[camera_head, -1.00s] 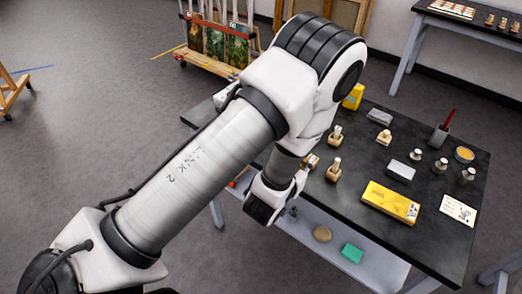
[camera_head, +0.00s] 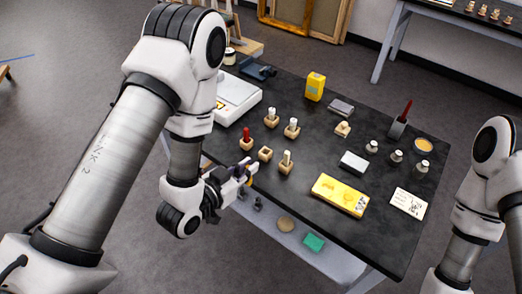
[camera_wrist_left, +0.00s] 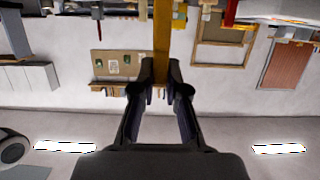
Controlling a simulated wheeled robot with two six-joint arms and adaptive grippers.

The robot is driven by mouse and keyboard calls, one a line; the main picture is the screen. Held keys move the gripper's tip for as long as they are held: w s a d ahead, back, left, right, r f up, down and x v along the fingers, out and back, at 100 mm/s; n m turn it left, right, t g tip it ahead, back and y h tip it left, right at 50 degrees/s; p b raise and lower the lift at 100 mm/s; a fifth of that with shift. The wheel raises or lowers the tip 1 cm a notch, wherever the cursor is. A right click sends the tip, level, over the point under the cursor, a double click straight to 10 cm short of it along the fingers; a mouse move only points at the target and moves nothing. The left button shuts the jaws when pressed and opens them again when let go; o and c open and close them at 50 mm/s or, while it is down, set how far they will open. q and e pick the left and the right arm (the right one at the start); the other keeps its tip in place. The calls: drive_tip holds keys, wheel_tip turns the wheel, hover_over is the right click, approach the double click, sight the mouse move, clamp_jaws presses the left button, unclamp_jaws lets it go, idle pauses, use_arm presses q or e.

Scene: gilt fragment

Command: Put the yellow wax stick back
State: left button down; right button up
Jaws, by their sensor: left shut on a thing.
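The yellow wax stick is between the fingers of my left gripper (camera_head: 242,176), which is shut on it at the near left edge of the black table. In the left wrist view the yellow wax stick (camera_wrist_left: 161,38) extends away from the fingertips (camera_wrist_left: 160,85). An empty wooden holder block (camera_head: 265,154) stands just beyond the gripper, to its upper right. Around it are blocks with a red stick (camera_head: 246,134) and white sticks (camera_head: 271,113), (camera_head: 292,124), and one with a pale stick (camera_head: 286,158). My right gripper is out of view; only its arm shows.
A white scale (camera_head: 236,92) and a yellow box (camera_head: 315,86) stand toward the back. A yellow flat box (camera_head: 340,195), a metal tin (camera_head: 354,163), several small weights and a card (camera_head: 409,204) occupy the right half. The lower shelf holds a green block (camera_head: 314,242).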

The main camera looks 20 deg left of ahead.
use_arm(q)
drive_tip(key=w+f+p, duration=0.1)
drive_tip(key=w+p, duration=0.1)
drive_tip(key=w, duration=0.2)
drive_tip(key=w+f+p, duration=0.2)
drive_tip(key=w+p, duration=0.1)
drive_tip(key=w, duration=0.2)
drive_tip(key=w+f+p, duration=0.1)
drive_tip(key=w+p, duration=0.1)
drive_tip(key=w, duration=0.3)
drive_tip(key=shift+w+d+f, duration=0.25)
drive_tip(key=shift+f, duration=0.15)
drive_tip(key=shift+a+f, duration=0.15)
drive_tip(key=shift+f, duration=0.05)
drive_tip(key=shift+s+f, duration=0.1)
drive_tip(key=c, duration=1.2)
unclamp_jaws()
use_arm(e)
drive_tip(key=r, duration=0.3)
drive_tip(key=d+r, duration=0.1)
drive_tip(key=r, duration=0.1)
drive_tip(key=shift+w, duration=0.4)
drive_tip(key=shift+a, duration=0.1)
